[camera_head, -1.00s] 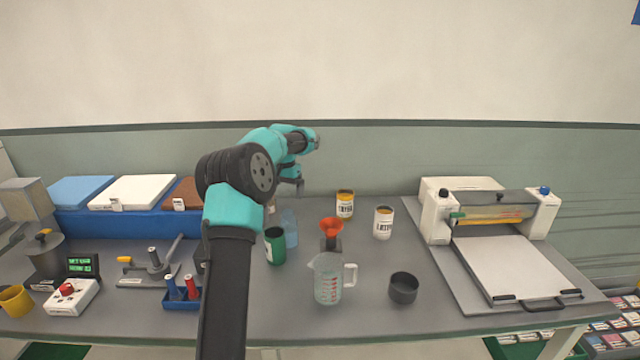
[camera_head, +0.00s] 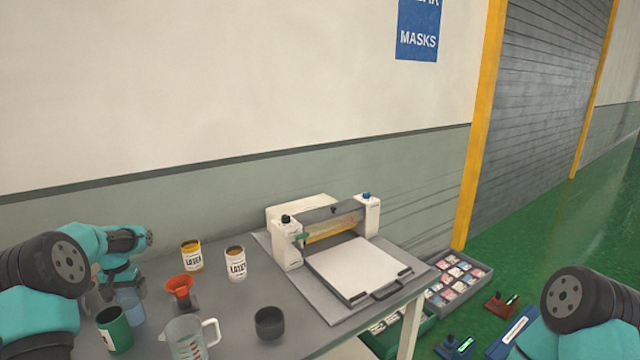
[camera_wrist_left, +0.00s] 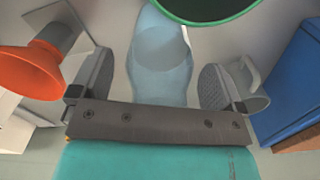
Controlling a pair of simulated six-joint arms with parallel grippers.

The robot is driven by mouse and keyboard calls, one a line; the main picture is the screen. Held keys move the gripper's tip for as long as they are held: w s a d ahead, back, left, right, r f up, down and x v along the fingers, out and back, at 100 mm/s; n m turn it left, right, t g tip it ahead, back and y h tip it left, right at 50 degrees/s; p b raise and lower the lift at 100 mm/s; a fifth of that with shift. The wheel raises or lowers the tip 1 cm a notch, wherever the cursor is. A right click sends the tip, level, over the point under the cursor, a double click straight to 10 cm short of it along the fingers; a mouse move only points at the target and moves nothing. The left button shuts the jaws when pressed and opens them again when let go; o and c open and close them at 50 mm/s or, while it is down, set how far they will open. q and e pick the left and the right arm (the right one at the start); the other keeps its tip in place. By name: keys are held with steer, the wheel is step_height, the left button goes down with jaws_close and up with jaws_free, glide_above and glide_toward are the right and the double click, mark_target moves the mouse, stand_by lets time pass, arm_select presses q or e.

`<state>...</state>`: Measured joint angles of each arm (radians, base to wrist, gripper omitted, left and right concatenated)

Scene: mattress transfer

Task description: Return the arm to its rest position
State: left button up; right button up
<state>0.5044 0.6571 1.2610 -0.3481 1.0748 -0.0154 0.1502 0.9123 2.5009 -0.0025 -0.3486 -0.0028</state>
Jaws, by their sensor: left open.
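My left arm comes in from the left in the head view. Its gripper (camera_head: 122,284) is near the translucent blue bottle (camera_head: 132,308), partly hidden by its own wrist. In the left wrist view the two fingers (camera_wrist_left: 157,84) are spread apart, with the blue bottle (camera_wrist_left: 160,55) showing between them and a gap on each side. The jaws hold nothing. Part of my right arm (camera_head: 580,305) shows at the lower right of the head view; its gripper is out of frame.
Close to the left gripper are a green can (camera_head: 114,330), an orange funnel (camera_head: 179,286) and a clear measuring jug (camera_head: 186,340). Two labelled tins (camera_head: 236,264), a dark cup (camera_head: 269,323) and a white press machine (camera_head: 350,262) stand further right. Bins (camera_head: 458,280) lie beyond the table.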

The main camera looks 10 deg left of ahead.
arm_select(q)
steer(key=shift+f, duration=0.3)
steer(key=shift+r, duration=0.1)
step_height(320, 180, up, 12)
step_height(320, 180, down, 12)
steer(key=shift+f, duration=0.25)
step_height(320, 180, up, 11)
steer(key=shift+f, duration=0.2)
steer(key=shift+w+d+r, duration=0.15)
steer(key=shift+w+d, duration=0.05)
steer(key=shift+d, duration=0.35)
stand_by(1.4)
